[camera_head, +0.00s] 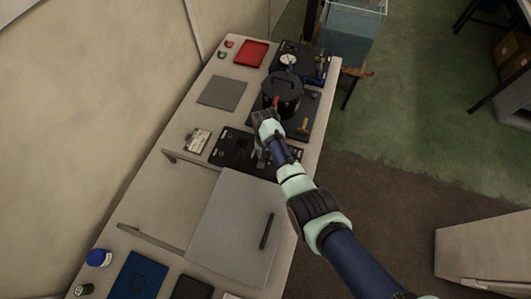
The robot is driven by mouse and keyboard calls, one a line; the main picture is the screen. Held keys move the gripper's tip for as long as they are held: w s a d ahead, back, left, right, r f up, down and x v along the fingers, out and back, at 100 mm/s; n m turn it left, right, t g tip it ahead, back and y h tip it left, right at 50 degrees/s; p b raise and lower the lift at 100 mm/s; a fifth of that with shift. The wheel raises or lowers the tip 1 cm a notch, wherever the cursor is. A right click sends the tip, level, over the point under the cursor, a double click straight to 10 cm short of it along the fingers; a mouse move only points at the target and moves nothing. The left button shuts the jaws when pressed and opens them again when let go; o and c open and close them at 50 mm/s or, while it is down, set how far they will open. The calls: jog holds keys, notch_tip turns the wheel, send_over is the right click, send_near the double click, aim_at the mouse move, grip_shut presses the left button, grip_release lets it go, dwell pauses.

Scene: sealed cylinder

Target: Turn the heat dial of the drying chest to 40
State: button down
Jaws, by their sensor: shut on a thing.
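The drying chest (232,222) appears to be the pale grey box with a dark bar handle, on the near half of the bench. A black panel (232,148) with small fittings lies just beyond it. My gripper (261,158) is low over the right part of this panel, reached by my arm from the lower right. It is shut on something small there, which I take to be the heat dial. The dial, its scale and its setting are hidden or too small to read.
A black lidded pot (283,88) stands on a dark base just beyond my wrist. A grey mat (222,93), a red tray (251,53) and a white card (198,140) lie to the left. A blue mat (136,276) and blue-capped jar (98,257) are at the near end.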

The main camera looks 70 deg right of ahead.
jog(key=c, duration=0.8)
grip_release()
jog(key=shift+o, duration=0.2)
jog(key=shift+r, duration=0.1)
notch_tip(320, 180, up, 12)
